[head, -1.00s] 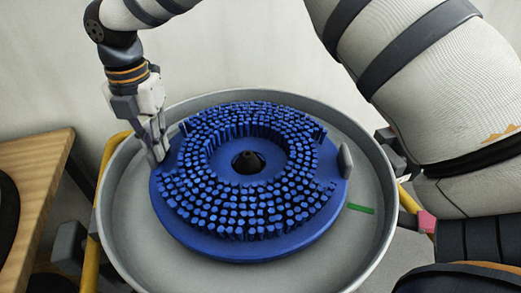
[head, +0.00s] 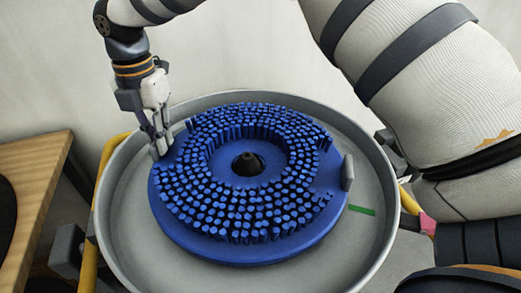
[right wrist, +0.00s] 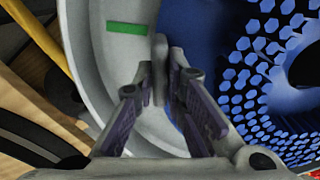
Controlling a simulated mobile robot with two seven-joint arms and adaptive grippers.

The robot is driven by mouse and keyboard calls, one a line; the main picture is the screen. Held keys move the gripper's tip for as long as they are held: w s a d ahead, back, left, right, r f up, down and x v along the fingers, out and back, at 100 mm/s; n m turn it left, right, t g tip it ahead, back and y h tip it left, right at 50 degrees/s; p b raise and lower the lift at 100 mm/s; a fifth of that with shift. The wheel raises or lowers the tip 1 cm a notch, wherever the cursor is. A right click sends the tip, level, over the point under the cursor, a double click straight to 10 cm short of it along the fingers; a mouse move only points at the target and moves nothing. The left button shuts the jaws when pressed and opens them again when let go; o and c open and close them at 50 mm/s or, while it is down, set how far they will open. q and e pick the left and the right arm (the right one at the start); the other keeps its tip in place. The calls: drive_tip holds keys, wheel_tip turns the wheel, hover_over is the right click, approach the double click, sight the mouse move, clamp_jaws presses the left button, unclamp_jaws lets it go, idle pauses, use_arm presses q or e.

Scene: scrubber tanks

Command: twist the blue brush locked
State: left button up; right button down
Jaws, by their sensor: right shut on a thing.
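The round blue brush (head: 250,245) lies flat, bristles up, in a wide grey round pan (head: 120,225). A dark hub (head: 247,163) shows in its centre hole. A grey upright tab (head: 347,172) stands at the brush's right edge. My right gripper (head: 160,148) reaches down to the brush's left rim. In the right wrist view its fingers (right wrist: 162,75) are shut on another grey tab (right wrist: 160,55) at the blue rim. My left gripper is not in view.
A green strip (head: 361,210) marks the pan floor near the right tab; another green strip (right wrist: 127,28) lies near the gripped tab. A wooden table (head: 30,190) and a yellow bar (head: 88,270) are at the left. My large arm link fills the upper right.

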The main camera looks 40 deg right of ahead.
drive_tip(key=shift+w+d+m, duration=0.45)
drive_tip(key=shift+d+m, duration=0.15)
drive_tip(key=shift+d, duration=0.1)
drive_tip(key=c, duration=1.6)
unclamp_jaws()
drive_tip(key=shift+o, duration=0.2)
wheel_tip(320, 180, up, 12)
